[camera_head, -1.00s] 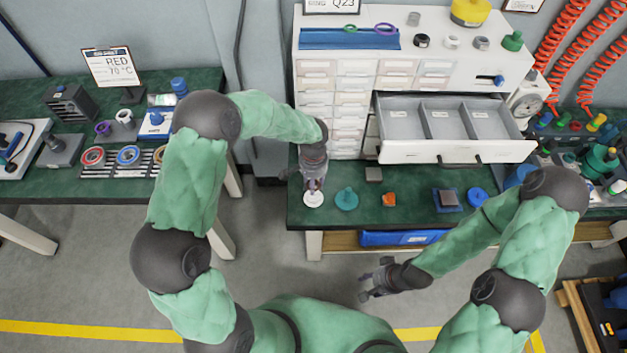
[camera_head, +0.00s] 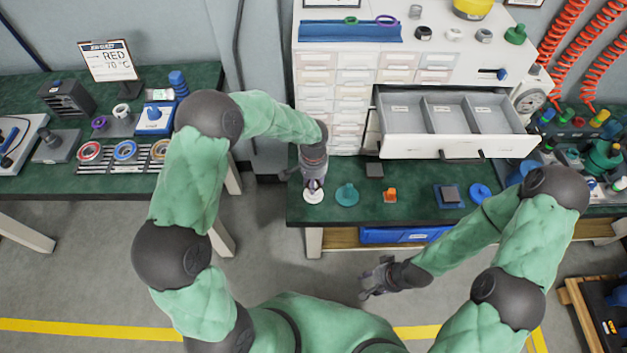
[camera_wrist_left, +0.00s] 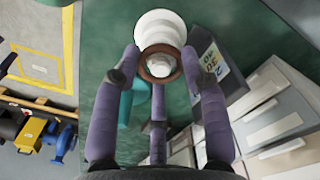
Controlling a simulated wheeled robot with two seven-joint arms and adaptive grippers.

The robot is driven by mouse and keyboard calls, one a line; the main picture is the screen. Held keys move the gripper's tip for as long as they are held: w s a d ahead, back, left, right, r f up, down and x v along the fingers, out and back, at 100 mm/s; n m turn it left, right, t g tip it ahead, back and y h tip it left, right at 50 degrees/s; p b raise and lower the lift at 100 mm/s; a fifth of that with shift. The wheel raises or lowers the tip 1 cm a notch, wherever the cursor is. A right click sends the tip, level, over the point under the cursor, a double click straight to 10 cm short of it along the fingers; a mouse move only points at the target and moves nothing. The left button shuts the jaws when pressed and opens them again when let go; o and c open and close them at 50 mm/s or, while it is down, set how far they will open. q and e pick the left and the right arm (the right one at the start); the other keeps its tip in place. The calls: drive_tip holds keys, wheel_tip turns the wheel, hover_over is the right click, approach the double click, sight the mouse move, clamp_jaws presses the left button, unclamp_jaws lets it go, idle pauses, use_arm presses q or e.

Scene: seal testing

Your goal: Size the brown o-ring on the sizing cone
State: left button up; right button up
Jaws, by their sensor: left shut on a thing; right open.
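The white sizing cone (camera_wrist_left: 160,28) stands on the green bench top. Its round base (camera_head: 313,196) shows below my left gripper in the head view. The brown o-ring (camera_wrist_left: 146,68) shows between my left fingers in the left wrist view, with the cone's white tip visible through it. How far down the cone it sits, I cannot tell. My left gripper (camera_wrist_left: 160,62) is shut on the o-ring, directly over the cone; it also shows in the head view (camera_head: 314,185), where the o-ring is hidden. My right gripper (camera_head: 370,284) is open and empty, in front of the bench over the floor.
An open drawer (camera_head: 458,147) overhangs the bench behind.

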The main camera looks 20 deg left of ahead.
use_arm(q)
drive_tip(key=shift+f+b, duration=0.5)
drive_tip(key=shift+f, duration=0.3)
drive_tip(key=o, duration=0.8)
wheel_tip(320, 180, up, 9)
drive_tip(key=p, duration=0.6)
drive_tip(key=shift+r+p, duration=0.1)
drive_tip(key=shift+p, duration=0.2)
